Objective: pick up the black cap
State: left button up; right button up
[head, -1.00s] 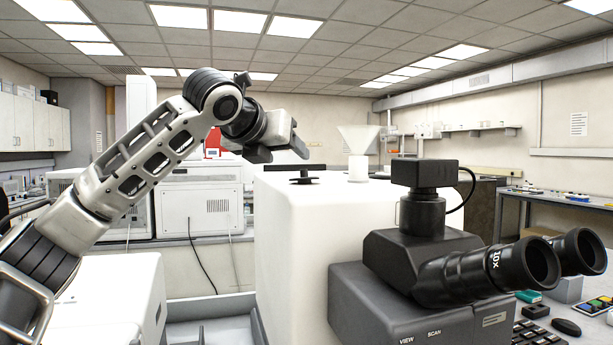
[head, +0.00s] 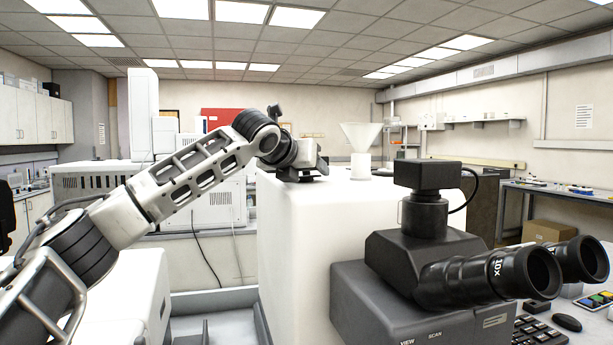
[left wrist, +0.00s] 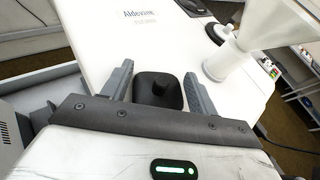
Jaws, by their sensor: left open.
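My left gripper (left wrist: 158,76) is open, with one grey finger on each side of the cap. Gaps show between cap and fingers, so it is not clamped. In the head view my left gripper (head: 303,172) is low over the top of the white housing, and hides most or all of the cap there. My right gripper is not in view.
A white funnel (head: 360,149) stands on the housing to the right of the gripper; it also shows in the left wrist view (left wrist: 232,56). The black microscope eyepieces (head: 500,271) stand at the front right. Bare housing surface lies beyond the cap.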

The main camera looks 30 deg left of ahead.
pick_arm(q)
grip_shut()
jog(key=shift+r, duration=0.45)
notch_tip(320, 180, up, 2)
jog(key=shift+r, duration=0.2)
jog(key=s+d+r+b, duration=0.1)
jog(key=s+d+r, duration=0.8)
jog(key=s, duration=0.1)
jog(key=shift+d+r, duration=0.35)
jog(key=shift+r, duration=0.05)
jog(key=shift+s, duration=0.1)
